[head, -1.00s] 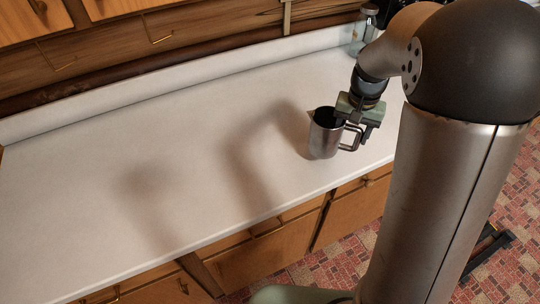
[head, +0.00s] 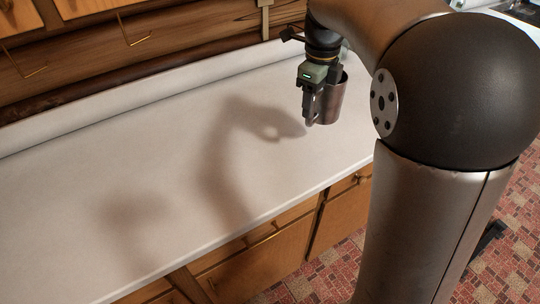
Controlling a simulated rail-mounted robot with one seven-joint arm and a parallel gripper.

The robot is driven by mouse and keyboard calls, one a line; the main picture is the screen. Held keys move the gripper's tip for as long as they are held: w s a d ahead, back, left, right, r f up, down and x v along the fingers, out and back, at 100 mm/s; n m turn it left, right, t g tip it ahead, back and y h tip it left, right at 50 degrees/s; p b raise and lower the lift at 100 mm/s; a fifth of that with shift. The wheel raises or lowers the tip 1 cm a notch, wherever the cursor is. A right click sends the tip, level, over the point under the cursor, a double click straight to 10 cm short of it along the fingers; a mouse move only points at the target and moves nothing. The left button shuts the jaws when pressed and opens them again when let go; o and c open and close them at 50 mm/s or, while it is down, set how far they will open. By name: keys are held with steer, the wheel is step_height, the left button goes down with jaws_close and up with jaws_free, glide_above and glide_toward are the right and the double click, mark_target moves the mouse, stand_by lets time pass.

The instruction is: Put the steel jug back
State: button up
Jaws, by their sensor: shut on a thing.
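I cannot tell whether the jug's base touches the counter.
The white countertop (head: 120,190) is clear to the left and middle, with only my arm's shadow on it. A raised back edge (head: 150,100) runs along the log wall. Wooden cabinets (head: 270,250) stand below, with drawers above at the left (head: 90,8). My arm hides the right end.

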steer(key=shift+a, duration=0.25)
steer(key=a+f+p, duration=0.1)
steer(key=a+f, duration=0.3)
steer(key=s+a+f+p, duration=0.1)
steer(key=a+f, duration=0.3)
steer(key=a, duration=0.1)
steer(key=a+f+p, duration=0.1)
steer(key=a+f, duration=0.3)
steer(key=shift+s+a+f, duration=0.25)
steer(key=shift+s+f, duration=0.1)
steer(key=shift+f, duration=0.05)
steer(key=shift+f, duration=0.15)
steer(key=o, duration=1.5)
steer(key=shift+o, duration=0.2)
